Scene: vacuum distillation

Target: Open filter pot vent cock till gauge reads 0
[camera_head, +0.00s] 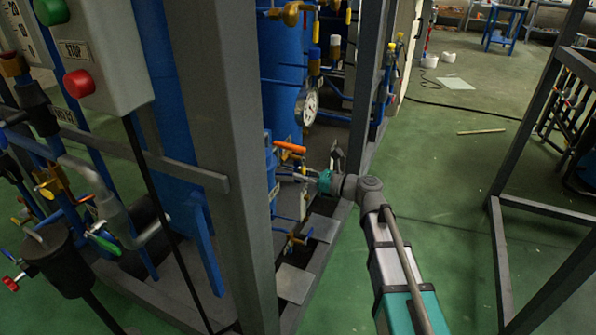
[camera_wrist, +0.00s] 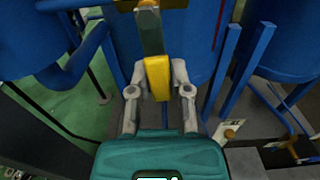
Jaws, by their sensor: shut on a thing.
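In the wrist view a yellow lever handle (camera_wrist: 157,78) stands between the two fingers of my gripper (camera_wrist: 158,88), which is shut on it. A dark stem joins the handle to a brass-coloured valve body (camera_wrist: 150,5) at the top edge. I take this as the vent cock. In the head view my gripper (camera_head: 287,177) reaches left into the frame, low beside the blue vessel; the handle it holds cannot be made out there. A round white-faced gauge (camera_head: 308,104) hangs above it; its needle is too small to read.
An orange-handled valve (camera_head: 290,146) sits just above my gripper. A grey upright post (camera_head: 225,130) stands to its left, another post (camera_head: 366,85) to its right. Blue pipes and vessels (camera_head: 280,75) crowd the frame. Green floor (camera_head: 440,200) is open to the right.

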